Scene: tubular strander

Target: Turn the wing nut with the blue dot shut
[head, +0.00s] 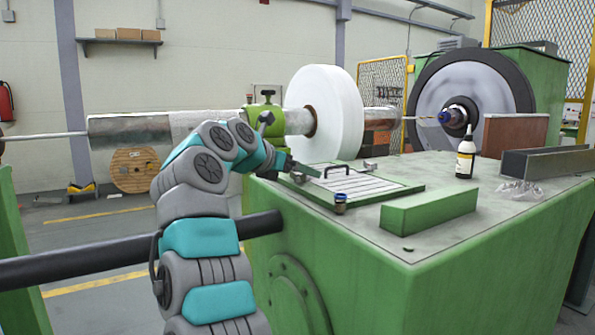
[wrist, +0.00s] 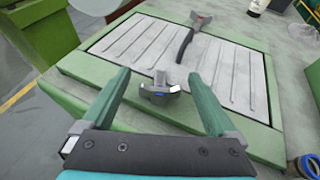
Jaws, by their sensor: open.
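The wing nut with the blue dot (wrist: 159,90) is grey and sits at the near edge of a ribbed hatch cover (wrist: 140,50) in the wrist view. Its blue mark shows on the side facing me. My gripper (wrist: 158,76) is open, with one green finger on each side of the wing nut and clear gaps to both. In the head view my gripper (head: 308,171) is low over the left edge of the cover (head: 400,190). A second grey wing nut (wrist: 201,18) is at the far edge, also visible in the head view (head: 370,164).
A black handle (wrist: 184,46) stands on the cover. A large white reel (head: 335,110) rises behind.

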